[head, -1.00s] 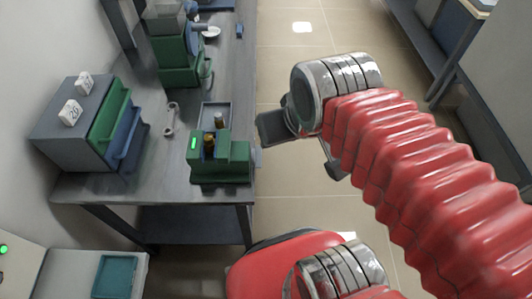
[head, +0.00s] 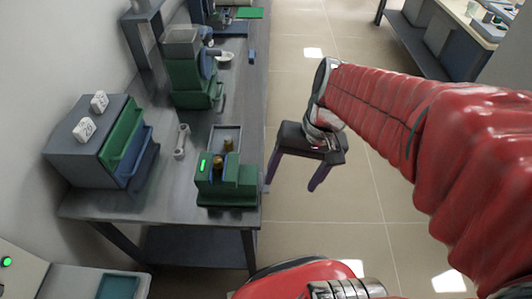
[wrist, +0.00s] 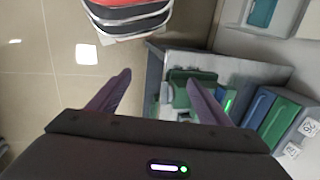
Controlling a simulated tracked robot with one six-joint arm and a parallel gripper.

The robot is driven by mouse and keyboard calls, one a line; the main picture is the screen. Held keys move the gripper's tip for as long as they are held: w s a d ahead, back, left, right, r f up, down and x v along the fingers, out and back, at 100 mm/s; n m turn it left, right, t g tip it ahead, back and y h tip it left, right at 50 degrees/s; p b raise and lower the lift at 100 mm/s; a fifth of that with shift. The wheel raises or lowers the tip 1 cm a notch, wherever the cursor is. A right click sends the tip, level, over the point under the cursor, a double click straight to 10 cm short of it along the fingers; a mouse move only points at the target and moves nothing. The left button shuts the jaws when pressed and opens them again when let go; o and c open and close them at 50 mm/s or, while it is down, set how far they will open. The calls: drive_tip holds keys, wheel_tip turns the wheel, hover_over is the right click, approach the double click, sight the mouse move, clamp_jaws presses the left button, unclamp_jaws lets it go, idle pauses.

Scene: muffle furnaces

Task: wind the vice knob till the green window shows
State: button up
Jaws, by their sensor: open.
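The green vice (head: 238,187) stands near the front right corner of the bench, with a bright green lit strip (head: 205,165) on its upper left face. In the wrist view the vice (wrist: 183,77) shows partly behind the right finger.
The grey bench (head: 190,207) holds a drawer box (head: 75,148) with white numbered tags, a wrench-like tool (head: 181,142) and a larger green machine (head: 190,80). A shallow tray (head: 226,131) lies behind the vice.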

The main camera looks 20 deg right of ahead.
sight(265, 188)
drive_tip(key=w+d+f+m+t+y, duration=0.2)
drive_tip(key=w+d+f+m+y, duration=0.1)
drive_tip(key=d+f+m+y, duration=0.3)
drive_tip(key=w+d+f+m+t+y, duration=0.2)
drive_tip(key=d+f+m+y, duration=0.4)
drive_tip(key=f, duration=0.4)
drive_tip(key=m+t+y, duration=0.1)
drive_tip(key=y, duration=0.1)
drive_tip(key=shift+w+d+f+m+y, duration=0.15)
drive_tip(key=shift+w+f+m+y, duration=0.15)
drive_tip(key=shift+w+f, duration=0.1)
drive_tip(key=x, duration=1.4)
drive_tip(key=shift+d, duration=0.1)
drive_tip(key=shift+c, duration=0.5)
drive_tip(key=c, duration=0.9)
